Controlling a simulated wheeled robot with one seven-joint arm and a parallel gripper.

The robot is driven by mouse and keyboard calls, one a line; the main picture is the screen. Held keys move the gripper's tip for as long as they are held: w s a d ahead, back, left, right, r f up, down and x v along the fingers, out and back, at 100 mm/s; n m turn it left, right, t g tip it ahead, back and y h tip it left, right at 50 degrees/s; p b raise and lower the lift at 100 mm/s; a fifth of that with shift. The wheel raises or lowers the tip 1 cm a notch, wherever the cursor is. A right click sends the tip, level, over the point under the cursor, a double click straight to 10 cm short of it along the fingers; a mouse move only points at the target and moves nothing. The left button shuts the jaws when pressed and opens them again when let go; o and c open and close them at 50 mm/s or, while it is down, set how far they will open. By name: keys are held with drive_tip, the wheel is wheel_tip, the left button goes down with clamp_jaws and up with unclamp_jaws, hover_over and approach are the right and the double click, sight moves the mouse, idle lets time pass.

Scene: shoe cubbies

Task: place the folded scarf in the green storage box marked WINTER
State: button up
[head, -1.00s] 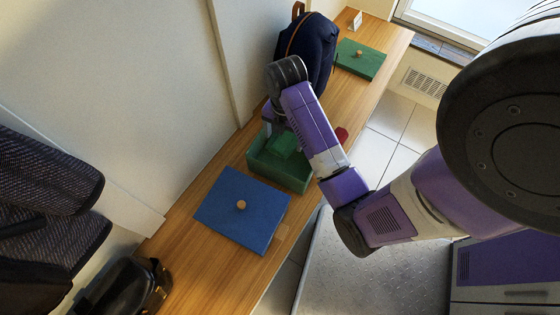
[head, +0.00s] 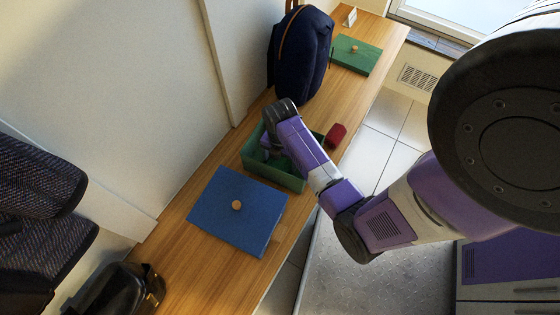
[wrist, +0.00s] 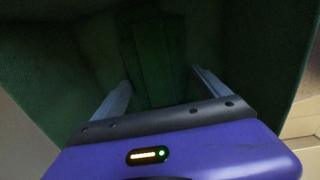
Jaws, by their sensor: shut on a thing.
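The open green box (head: 272,179) stands on the wooden bench, behind a blue lid. No WINTER marking can be read on it from here. My gripper (head: 273,151) is down in the box, with its fingertips hidden behind my arm and the wall. In the wrist view my gripper (wrist: 161,92) has a finger on each side of the folded green scarf (wrist: 150,55) and is shut on it. The scarf is inside the box walls, in deep shadow. I cannot tell whether it touches the floor of the box.
The blue lid (head: 237,211) with a wooden knob lies in front of the box. A small red object (head: 336,134) sits at its right. A navy bag (head: 300,55) stands behind, with a green lid (head: 356,55) and white card (head: 349,17) farther back. A black bag (head: 122,292) is front left.

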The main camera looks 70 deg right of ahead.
sight(280, 162)
drive_tip(key=shift+f, duration=0.4)
drive_tip(key=o, duration=1.2)
drive_tip(key=shift+r, duration=0.1)
wheel_tip(280, 162, up, 12)
drive_tip(key=p, duration=0.3)
